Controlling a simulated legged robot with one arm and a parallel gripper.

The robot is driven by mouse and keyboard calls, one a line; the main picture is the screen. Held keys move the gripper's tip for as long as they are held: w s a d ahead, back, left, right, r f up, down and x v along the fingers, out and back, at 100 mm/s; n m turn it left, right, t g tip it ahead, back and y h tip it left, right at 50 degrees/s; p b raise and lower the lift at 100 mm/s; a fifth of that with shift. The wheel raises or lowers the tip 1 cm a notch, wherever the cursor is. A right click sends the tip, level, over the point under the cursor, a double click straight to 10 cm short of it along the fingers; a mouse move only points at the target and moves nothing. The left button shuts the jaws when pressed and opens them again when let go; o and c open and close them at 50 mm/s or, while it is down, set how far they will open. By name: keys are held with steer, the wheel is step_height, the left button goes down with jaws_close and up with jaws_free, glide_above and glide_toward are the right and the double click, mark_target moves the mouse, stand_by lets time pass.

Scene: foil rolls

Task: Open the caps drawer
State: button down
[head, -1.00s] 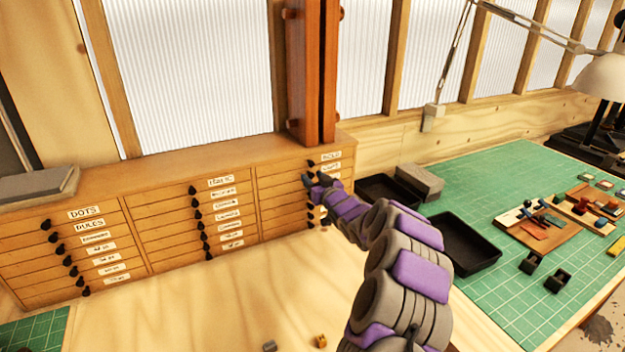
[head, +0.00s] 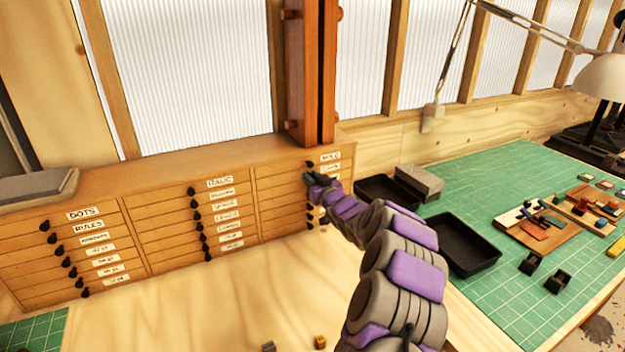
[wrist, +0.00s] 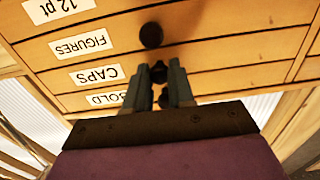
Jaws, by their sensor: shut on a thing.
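The caps drawer (wrist: 240,77) is the second from the top in the right-hand column of the cabinet, its label upside down in the wrist view. Its front looks flush with its neighbours, with no gap visible. Its dark round knob (wrist: 159,70) sits between my two fingers. My gripper (wrist: 159,80) is shut on this knob, a finger on each side. In the head view my gripper (head: 313,179) is at the right column and hides part of the drawer front.
The bold drawer (wrist: 108,99) is above and the figures drawer (wrist: 81,44) below, both with knobs close by. The wooden bench before the cabinet is mostly clear. Black trays (head: 465,245) and a green mat (head: 520,290) lie right. A reddish wooden post (head: 305,70) stands above.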

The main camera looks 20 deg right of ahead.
steer(key=shift+d, duration=0.1)
steer(key=s+b, duration=0.2)
steer(key=s, duration=1.1)
steer(key=shift+d, duration=0.2)
steer(key=shift+w, duration=0.1)
steer(key=c, duration=1)
jaws_free()
